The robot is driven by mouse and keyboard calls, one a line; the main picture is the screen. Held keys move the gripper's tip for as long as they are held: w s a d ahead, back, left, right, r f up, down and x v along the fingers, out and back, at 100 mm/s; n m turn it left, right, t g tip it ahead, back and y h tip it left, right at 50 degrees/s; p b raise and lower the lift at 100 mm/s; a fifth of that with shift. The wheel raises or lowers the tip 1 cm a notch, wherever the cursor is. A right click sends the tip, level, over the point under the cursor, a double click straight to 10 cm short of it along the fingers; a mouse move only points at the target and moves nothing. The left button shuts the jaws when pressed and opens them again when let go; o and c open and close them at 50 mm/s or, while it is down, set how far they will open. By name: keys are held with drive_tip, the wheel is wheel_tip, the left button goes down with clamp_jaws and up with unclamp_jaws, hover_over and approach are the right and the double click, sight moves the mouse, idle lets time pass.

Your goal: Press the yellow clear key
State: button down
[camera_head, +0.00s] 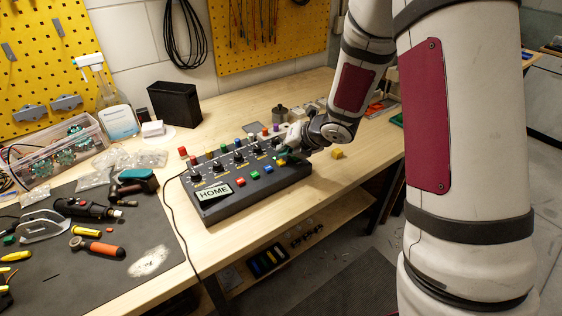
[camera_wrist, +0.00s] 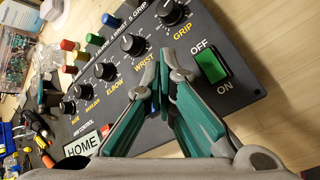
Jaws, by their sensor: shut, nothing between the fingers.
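The dark control box (camera_head: 225,208) stands on the bench with a slanted face, a row of knobs and a front row of coloured keys. My gripper (camera_head: 287,154) is over the right part of the box, fingers shut and empty, pointing down at the face. In the wrist view, my shut fingertips (camera_wrist: 160,82) are below the WRIST and GRIP knobs and left of the green power switch (camera_wrist: 210,66). Contact with the key cannot be told.
A HOME display (camera_head: 213,192) is at the box's left. A yellow block (camera_head: 337,153) lies on clear bench to the right. Tools lie on the dark mat.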

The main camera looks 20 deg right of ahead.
sight(284, 161)
drive_tip(key=shift+f, duration=0.15)
drive_tip(key=shift+f+b, duration=0.3)
drive_tip(key=shift+b, duration=0.15)
drive_tip(key=shift+f+b, duration=0.45)
idle(0.9)
drive_tip(key=shift+r, duration=0.15)
drive_tip(key=shift+r+p, duration=0.7)
drive_tip(key=shift+r, duration=0.05)
wheel_tip(284, 161, up, 3)
drive_tip(key=p, duration=0.2)
drive_tip(key=shift+s+p, duration=0.15)
drive_tip(key=shift+p, duration=0.15)
drive_tip(key=shift+r+p, duration=0.8)
drive_tip(key=shift+r, duration=0.2)
